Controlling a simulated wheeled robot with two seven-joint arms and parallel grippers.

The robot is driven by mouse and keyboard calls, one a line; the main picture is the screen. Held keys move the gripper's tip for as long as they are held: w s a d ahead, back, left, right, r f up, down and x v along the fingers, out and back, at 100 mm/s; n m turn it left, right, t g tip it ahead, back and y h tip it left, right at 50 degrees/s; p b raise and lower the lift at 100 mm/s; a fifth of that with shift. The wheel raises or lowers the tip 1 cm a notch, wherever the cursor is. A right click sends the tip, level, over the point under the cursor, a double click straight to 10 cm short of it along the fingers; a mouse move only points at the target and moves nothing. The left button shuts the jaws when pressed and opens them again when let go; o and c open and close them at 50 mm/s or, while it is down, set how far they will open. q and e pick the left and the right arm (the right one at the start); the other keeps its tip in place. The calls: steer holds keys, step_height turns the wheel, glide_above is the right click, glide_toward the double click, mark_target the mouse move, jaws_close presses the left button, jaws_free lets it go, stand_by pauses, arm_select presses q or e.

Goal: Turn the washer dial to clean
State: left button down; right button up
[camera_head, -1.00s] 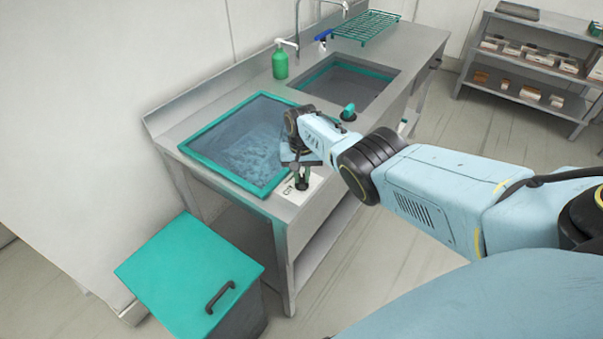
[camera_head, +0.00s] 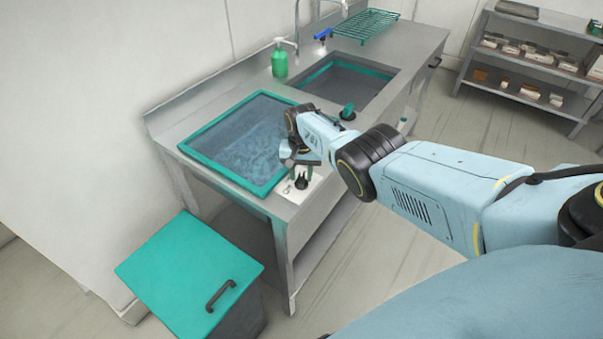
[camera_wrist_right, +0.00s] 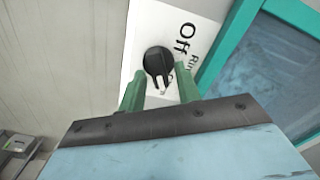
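The black washer dial (camera_wrist_right: 157,62) sits on a white label panel (camera_wrist_right: 143,22) at the counter's front edge. The panel reads "Off" and part of "Rin..."; the rest is hidden by my gripper. No "clean" label shows, and I cannot tell which mark the dial points to. The dial also shows small in the head view (camera_head: 301,183). My right gripper (camera_wrist_right: 160,84) has its two green fingers spread, one on each side of the dial's lower end. Nothing is clearly gripped, and contact with the dial cannot be told. My left gripper is out of view.
The washer basin (camera_head: 182,148) with a green rim and bluish water lies beside the panel. A second sink (camera_head: 345,88), a green bottle (camera_head: 280,60) and a drying rack (camera_head: 367,26) are farther along the counter. A green-lidded bin (camera_head: 180,265) stands in front.

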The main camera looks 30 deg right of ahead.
mark_target(302, 176)
steer(key=shift+o, duration=0.2)
steer(key=shift+r, duration=0.25)
step_height(302, 176, up, 6)
steer(key=p, duration=0.4)
step_height(302, 176, up, 7)
steer(key=p, duration=0.1)
steer(key=shift+f, duration=0.1)
